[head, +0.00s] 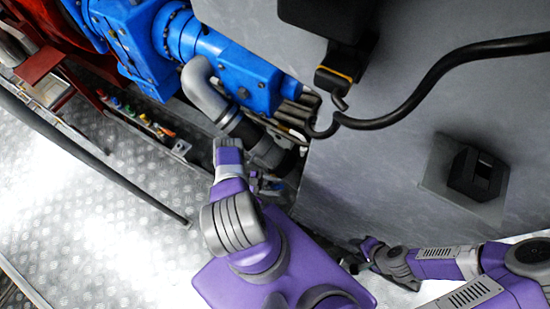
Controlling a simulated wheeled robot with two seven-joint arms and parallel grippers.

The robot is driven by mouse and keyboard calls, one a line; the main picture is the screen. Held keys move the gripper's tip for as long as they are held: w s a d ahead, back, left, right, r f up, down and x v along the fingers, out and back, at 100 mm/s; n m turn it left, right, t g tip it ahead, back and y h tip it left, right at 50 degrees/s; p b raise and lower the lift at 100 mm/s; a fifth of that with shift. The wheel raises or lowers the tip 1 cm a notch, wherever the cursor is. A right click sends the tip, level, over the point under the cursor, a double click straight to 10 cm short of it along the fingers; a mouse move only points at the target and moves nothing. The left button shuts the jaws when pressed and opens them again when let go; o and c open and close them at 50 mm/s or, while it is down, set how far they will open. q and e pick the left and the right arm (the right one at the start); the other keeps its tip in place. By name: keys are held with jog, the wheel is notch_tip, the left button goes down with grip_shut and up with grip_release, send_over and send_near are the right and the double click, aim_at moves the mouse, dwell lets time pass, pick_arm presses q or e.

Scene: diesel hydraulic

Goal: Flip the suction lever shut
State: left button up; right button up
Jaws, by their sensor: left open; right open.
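I cannot make out the suction lever clearly. A grey elbow pipe (205,88) runs down from the blue pump block (240,75) to a dark hose fitting (263,150). My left gripper (268,185) is beside and just below that fitting, partly hidden behind my purple arm; small blue and grey parts show there, and I cannot tell whether it touches anything. My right gripper (358,262) is low, near the bottom edge of the grey tank wall, open and apart from the fitting. I see nothing held in it.
A large grey tank wall (400,160) fills the right, with a black box fitting (475,174) and a thick black cable (430,85) across it. Red framework (45,60) is at the far left. The metal tread-plate floor (80,190) is mostly clear, crossed by a dark rail (90,155).

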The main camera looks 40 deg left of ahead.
pick_arm(q)
jog(key=v, duration=0.7)
jog(key=shift+a, duration=0.15)
dwell(0.3)
jog(key=shift+s, duration=0.1)
